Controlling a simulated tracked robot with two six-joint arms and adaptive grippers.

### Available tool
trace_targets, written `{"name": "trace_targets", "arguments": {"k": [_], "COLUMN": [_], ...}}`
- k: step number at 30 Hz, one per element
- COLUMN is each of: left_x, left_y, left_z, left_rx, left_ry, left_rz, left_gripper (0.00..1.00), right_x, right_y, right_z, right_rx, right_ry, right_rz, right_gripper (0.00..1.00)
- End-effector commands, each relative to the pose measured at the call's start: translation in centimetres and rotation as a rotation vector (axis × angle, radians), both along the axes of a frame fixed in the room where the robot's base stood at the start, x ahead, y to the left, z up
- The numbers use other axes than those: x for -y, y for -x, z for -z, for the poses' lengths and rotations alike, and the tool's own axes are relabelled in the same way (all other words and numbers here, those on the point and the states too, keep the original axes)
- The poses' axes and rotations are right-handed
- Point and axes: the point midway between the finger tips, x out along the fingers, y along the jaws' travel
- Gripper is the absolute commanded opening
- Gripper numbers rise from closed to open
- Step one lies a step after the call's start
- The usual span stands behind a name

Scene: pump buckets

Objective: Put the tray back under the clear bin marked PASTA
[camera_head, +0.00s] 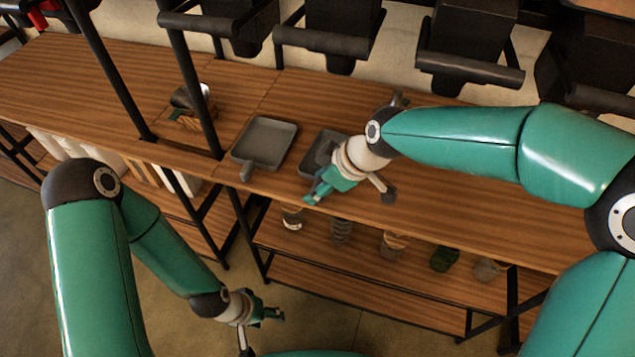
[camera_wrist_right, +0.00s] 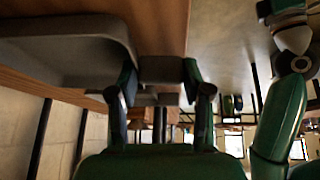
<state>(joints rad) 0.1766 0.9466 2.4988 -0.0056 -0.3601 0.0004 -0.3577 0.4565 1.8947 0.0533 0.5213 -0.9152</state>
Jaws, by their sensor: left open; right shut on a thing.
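Two grey trays with short handles show in the head view. One tray (camera_head: 266,138) lies on the wooden shelf with its handle toward me. The other tray (camera_head: 313,150) is just right of it, partly hidden by my right gripper (camera_head: 319,190). In the right wrist view this tray (camera_wrist_right: 50,50) is at the upper left, and its handle (camera_wrist_right: 162,70) sits between the fingers, which are shut on it. My left gripper (camera_head: 264,316) is open and empty, low in front of the shelves. No PASTA marking is readable, and I cannot make out a clear bin.
Black posts (camera_head: 190,80) rise from the shelf left of the trays. A metal scoop-like item (camera_head: 190,97) lies near them. Several small jars (camera_head: 292,217) stand on the lower shelf. The shelf's left part is mostly clear.

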Motion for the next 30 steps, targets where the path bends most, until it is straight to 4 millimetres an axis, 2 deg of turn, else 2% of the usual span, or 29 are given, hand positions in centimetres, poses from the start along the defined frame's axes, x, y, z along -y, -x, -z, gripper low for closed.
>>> {"name": "trace_targets", "arguments": {"k": [11, 12, 17, 26, 30], "left_x": [0.0, 0.0, 0.0, 0.0, 0.0], "left_y": [-0.01, 0.0, 0.0, -0.01, -0.01], "left_z": [0.63, 0.62, 0.53, 0.53, 0.47], "left_rx": [0.0, 0.0, 0.0, 0.0, 0.0], "left_ry": [0.0, 0.0, 0.0, 0.0, 0.0], "left_rz": [0.0, 0.0, 0.0, 0.0, 0.0], "left_gripper": [0.56, 0.56, 0.56, 0.56, 0.56], "right_x": [0.03, 0.04, 0.05, 0.08, 0.39], "right_y": [0.0, 0.0, 0.0, 0.03, 0.13], "right_z": [0.55, 0.53, 0.46, 0.47, -0.18], "right_rx": [0.0, 0.001, 0.0, 0.0, 0.001], "right_ry": [0.0, -0.001, 0.0, 0.0, -0.001], "right_rz": [0.001, 0.001, 0.001, 0.002, 0.003], "right_gripper": [0.11, 0.5, 0.77, 0.78, 0.78]}}
